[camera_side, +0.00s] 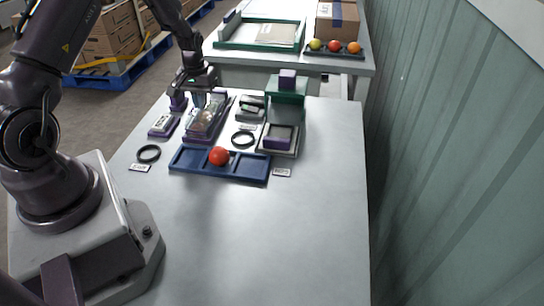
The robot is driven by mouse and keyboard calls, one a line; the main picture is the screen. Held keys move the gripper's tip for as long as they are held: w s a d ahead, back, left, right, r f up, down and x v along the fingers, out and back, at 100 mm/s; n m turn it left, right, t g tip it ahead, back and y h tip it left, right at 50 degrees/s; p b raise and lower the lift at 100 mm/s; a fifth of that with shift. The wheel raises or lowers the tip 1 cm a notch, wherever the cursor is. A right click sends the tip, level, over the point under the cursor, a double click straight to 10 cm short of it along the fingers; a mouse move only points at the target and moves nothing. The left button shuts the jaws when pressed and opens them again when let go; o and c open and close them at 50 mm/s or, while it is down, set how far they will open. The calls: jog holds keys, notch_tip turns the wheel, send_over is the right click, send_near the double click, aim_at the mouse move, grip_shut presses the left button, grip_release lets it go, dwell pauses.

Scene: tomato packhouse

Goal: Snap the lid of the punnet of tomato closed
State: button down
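A small clear punnet (203,122) sits in a purple-edged holder (188,138) at the back left of the grey table. Pale reddish shapes show through its clear plastic. My gripper (199,103) points down directly over the punnet, with its fingertips at or just above its top. I cannot tell whether they touch it, or how far apart the fingers are. The lid is hard to make out against the clear plastic and the gripper, so its angle is unclear.
A blue divided tray (187,161) in front holds a red tomato (219,156). Black rings (148,154) (243,139) lie on both sides. A purple-edged device (163,125) is left; a green and purple stand (285,98) is right. The table's front (270,240) is clear.

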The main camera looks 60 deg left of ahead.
jog(key=shift+f, duration=0.2)
jog(key=shift+r, duration=3.55)
jog(key=shift+s+d+g, duration=0.3)
jog(key=shift+s+d, duration=0.8)
jog(key=shift+s, duration=0.05)
jog(key=s+d+r+m+t, duration=0.3)
jog(key=s+d+r, duration=0.3)
jog(key=d+r, duration=0.5)
jog(key=s+d+r+m+t, duration=0.3)
jog(key=s+d+r+m, duration=0.3)
jog(key=d+r, duration=0.5)
jog(key=s+d, duration=0.1)
jog(key=d, duration=0.2)
